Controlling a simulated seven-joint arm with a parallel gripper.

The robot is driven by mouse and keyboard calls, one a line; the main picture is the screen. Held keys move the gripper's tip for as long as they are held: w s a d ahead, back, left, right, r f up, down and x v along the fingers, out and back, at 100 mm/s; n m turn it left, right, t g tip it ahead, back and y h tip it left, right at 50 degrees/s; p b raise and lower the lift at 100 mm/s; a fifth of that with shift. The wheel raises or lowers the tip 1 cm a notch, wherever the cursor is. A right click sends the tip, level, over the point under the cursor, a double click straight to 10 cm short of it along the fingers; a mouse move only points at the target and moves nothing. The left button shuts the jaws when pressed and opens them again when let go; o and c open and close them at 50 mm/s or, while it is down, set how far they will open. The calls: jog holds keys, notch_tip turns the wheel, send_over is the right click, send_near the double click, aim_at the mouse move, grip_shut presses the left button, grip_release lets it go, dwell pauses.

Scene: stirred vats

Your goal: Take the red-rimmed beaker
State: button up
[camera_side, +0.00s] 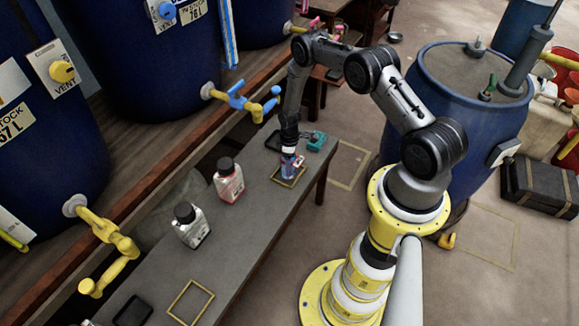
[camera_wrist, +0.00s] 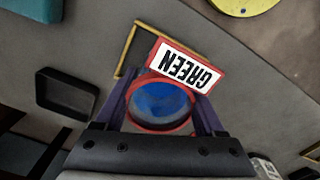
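The red-rimmed beaker (camera_wrist: 160,103) shows from above in the wrist view, with blue inside its red rim. A white tag with a red border (camera_wrist: 186,68) reading "GREEN" sits at its side. My gripper (camera_wrist: 163,112) has its two purple fingers on either side of the beaker, close to its wall; whether they press on it I cannot tell. In the side view, my gripper (camera_side: 290,153) points down over the beaker (camera_side: 289,169), which is at a yellow square outline (camera_side: 277,180) on the grey bench. The beaker's lower part is largely hidden.
A black tray (camera_wrist: 66,93) and a teal device (camera_side: 316,141) are near the beaker. Blue vats with taps (camera_side: 240,101) line the back.

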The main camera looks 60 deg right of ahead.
jog(key=c, duration=0.8)
jog(key=shift+o, duration=0.2)
jog(key=shift+r, duration=0.15)
